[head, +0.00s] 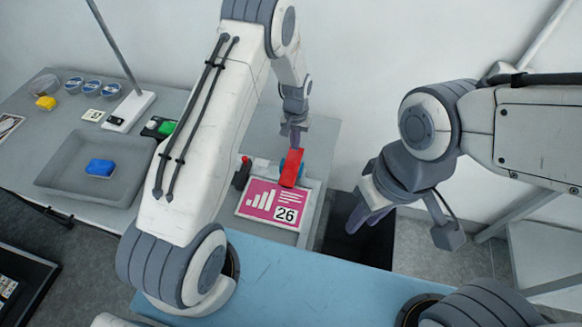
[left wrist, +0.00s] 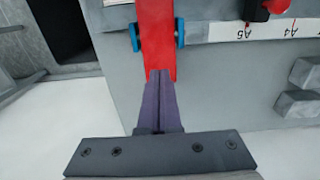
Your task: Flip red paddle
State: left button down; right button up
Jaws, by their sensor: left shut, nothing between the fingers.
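The red paddle (head: 291,167) stands at the far end of the laminator, above a pink sheet (head: 268,202) marked 26. In the left wrist view the paddle (left wrist: 156,35) is a red bar with a blue hub on each side. My left gripper (head: 293,140) is at the paddle's far end. In the left wrist view its purple fingers (left wrist: 159,80) are together, with the tips at the paddle's end; whether they touch it I cannot tell. My right gripper (head: 362,218) hangs right of the laminator, away from the paddle; its finger gap is not clear.
A small red and black knob (head: 243,172) sits left of the paddle. A grey tray (head: 60,178) with a blue block (head: 100,167) stands on the left table. A dark bin (head: 375,245) is below my right gripper. A white wall is behind.

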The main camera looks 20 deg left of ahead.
aim_at(295, 155)
pick_arm(q)
jog(key=shift+f+b, duration=1.35)
jog(key=shift+f, duration=0.45)
dwell(1.0)
jog(key=shift+r+p, duration=2.4)
jog(key=shift+r, duration=1.2)
jog(key=s+d+r+m+b, duration=0.3)
jog(key=s+d+r, duration=0.7)
jog(key=s+r, duration=0.3)
jog(key=s+r+m+b, duration=0.1)
jog(key=s+r+m, duration=0.1)
jog(key=s, duration=0.7)
jog(key=s+r+m+h+b, duration=0.1)
jog(key=s+r, duration=0.3)
jog(key=s, duration=0.6)
jog(key=shift+s+d+m+b, duration=0.15)
jog(key=shift+s+m+b, duration=0.15)
jog(key=shift+m, duration=0.3)
